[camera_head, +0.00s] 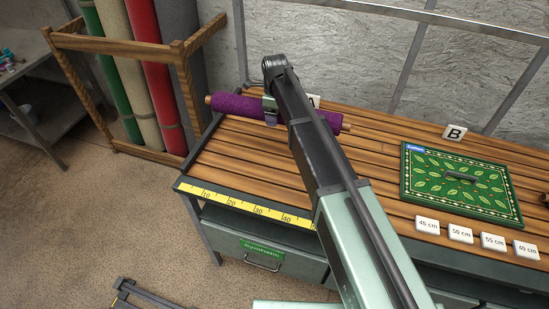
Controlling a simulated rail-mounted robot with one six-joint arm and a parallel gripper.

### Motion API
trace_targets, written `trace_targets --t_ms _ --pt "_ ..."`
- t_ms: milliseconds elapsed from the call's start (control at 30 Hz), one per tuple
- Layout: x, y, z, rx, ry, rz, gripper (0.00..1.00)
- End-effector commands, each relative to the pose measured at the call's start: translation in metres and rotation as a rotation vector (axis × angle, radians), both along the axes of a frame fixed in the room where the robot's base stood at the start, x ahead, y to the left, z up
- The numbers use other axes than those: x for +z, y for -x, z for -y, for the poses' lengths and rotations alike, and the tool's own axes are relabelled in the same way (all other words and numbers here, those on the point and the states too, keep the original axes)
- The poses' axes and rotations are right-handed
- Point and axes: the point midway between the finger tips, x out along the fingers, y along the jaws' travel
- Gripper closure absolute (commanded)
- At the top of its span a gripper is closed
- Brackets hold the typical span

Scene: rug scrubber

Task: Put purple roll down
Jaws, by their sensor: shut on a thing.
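The purple roll (236,107) lies sideways at the back left of the slatted wooden table (230,160), with a wooden rod end showing at each side. My gripper (271,112) is shut on it near its middle. My arm covers part of the roll right of the grip. I cannot tell whether the roll touches the slats or hangs just above them.
A white "A" sign (314,100) stands behind the roll, partly hidden, and a "B" sign (454,132) stands further right. A green leaf-patterned panel with a handle (462,206) and several white length tags (461,233) lie at right. A yellow ruler (245,205) runs along the front edge. A wooden rack (115,43) holds upright rolls at left.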

Motion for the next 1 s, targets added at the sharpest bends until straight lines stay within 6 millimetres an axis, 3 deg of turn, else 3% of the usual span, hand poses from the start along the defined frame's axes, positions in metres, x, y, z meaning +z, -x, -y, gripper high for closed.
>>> trace_targets --t_ms 167,267,733,833,1000 --pt "-0.002 0.000 0.000 -0.035 0.000 0.000 0.88" --pt "-0.016 0.000 0.000 -0.034 0.000 0.000 0.88" --pt "-0.151 0.000 0.000 -0.031 0.000 0.000 0.88" --pt "-0.161 0.000 0.000 -0.031 0.000 0.000 0.88" --pt "-0.160 0.000 0.000 -0.031 0.000 0.000 0.88"
